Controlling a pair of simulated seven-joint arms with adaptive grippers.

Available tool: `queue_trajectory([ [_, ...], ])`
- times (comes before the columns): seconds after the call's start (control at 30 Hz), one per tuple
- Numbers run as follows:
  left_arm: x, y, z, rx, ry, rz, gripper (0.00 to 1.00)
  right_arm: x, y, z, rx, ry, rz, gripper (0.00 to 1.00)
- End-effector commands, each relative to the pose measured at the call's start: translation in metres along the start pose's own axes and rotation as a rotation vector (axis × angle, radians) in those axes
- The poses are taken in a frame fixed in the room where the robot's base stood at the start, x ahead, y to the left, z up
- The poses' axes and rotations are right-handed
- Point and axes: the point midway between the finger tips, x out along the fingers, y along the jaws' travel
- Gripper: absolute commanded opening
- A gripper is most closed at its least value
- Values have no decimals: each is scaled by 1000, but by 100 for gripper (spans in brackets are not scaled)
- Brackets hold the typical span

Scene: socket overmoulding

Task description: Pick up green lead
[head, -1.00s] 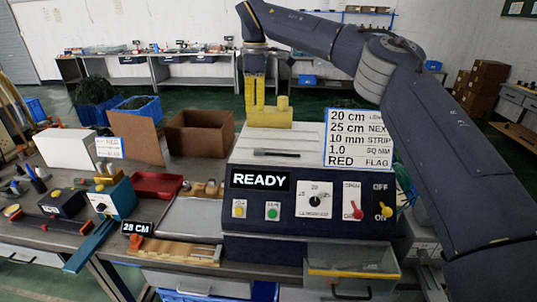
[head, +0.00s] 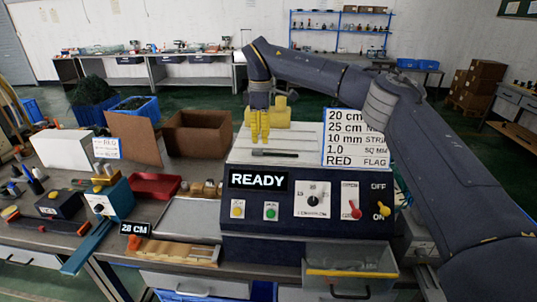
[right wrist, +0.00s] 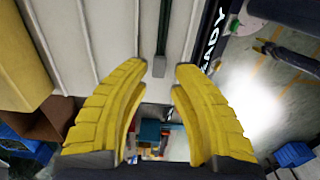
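My right gripper (head: 260,141) is low over the pale sloped top of the machine (head: 330,158), fingers pointing down. In the right wrist view its yellow fingers (right wrist: 161,66) are apart with nothing between them. A thin dark bar (head: 275,153) with a grey end lies on the machine top just in front of the fingertips. In the right wrist view this bar (right wrist: 163,28) looks dark green and its end is near the gap between the fingertips. I cannot tell if it is the green lead.
A yellow block (head: 282,110) stands at the back of the machine top, close behind the gripper. A white sign (head: 352,138) stands to the right. Brown box (head: 199,133), red tray (head: 154,187) and blue bin (head: 137,108) with dark green contents are to the left.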

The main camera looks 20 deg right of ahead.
Motion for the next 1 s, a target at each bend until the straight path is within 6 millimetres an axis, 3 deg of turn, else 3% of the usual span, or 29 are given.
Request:
queue_trajectory([
  [0.33,0,0,0,0,0,0,44,14,0,0,1,0,-2,24],
  [0.7,0,0,0,0,0,0,44,54,0,0,1,1,-2,24],
  [0.97,0,0,0,0,0,0,44,56,0,0,1,1,-1,26],
  [1.0,0,0,0,0,0,0,44,56,0,0,1,1,-1,21],
])
